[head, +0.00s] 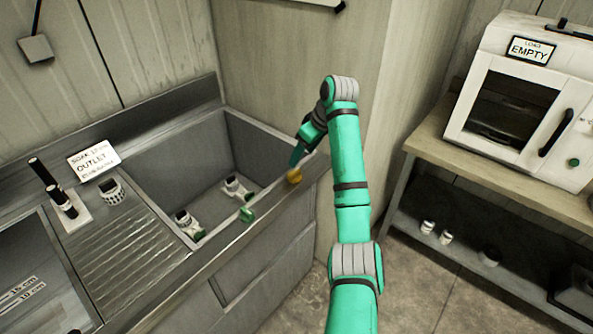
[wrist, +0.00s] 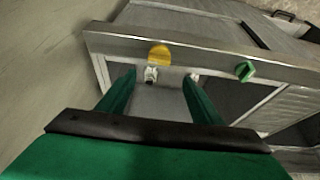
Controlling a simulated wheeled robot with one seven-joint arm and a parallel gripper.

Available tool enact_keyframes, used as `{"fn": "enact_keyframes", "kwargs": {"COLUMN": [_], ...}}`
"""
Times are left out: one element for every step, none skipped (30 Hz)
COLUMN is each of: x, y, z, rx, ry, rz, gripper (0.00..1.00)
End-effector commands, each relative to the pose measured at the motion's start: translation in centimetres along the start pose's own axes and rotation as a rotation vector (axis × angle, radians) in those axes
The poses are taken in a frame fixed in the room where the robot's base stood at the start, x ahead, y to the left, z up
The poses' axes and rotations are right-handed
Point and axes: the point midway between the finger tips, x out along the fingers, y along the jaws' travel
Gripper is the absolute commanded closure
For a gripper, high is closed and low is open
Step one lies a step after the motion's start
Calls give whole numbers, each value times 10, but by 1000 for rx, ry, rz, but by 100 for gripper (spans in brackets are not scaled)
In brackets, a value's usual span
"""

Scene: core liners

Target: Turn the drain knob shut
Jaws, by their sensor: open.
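Two knobs sit on the front rim of the steel sink (head: 170,265). The yellow knob (head: 294,176) is at the right end, and the green knob (head: 247,214) is further left along the rim. No label shows which one is the drain knob. In the wrist view the yellow knob (wrist: 159,55) lies just beyond and between my fingertips, and the green knob (wrist: 245,71) is to the right. My gripper (wrist: 160,76) is open and empty. In the head view my gripper (head: 298,152) is close to the yellow knob; contact cannot be told.
White fittings (head: 237,188) (head: 190,226) lie in the basin. A sign reading OUTLET (head: 93,160) stands on the left ledge beside a dark-handled tap (head: 62,200). A wall closes off the sink's right end. A bench (head: 500,175) with a white machine (head: 530,95) is at right.

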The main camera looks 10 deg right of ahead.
Motion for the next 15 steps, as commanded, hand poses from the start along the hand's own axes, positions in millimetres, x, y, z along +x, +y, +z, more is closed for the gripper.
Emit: {"fn": "enact_keyframes", "kwargs": {"x": [-4,-4,-3,-2,1,5,10,14,21,26,31,38,44,50,57], "y": [2,3,3,4,4,3,3,3,3,2,2,2,2,2,2], "z": [3,5,6,6,7,7,7,7,7,7,7,7,7,7,7], "rx": [0,0,1,1,1,2,2,2,1,1,0,0,0,0,0], "ry": [-11,-15,-18,-19,-19,-19,-19,-19,-19,-19,-19,-19,-19,-19,-18], "rz": [-2,-4,-5,-6,-6,-7,-8,-8,-8,-7,-7,-7,-7,-8,-7], "gripper": [41,41,41,41,41,41,41,41,41,41,41,41,41,41,41]}}
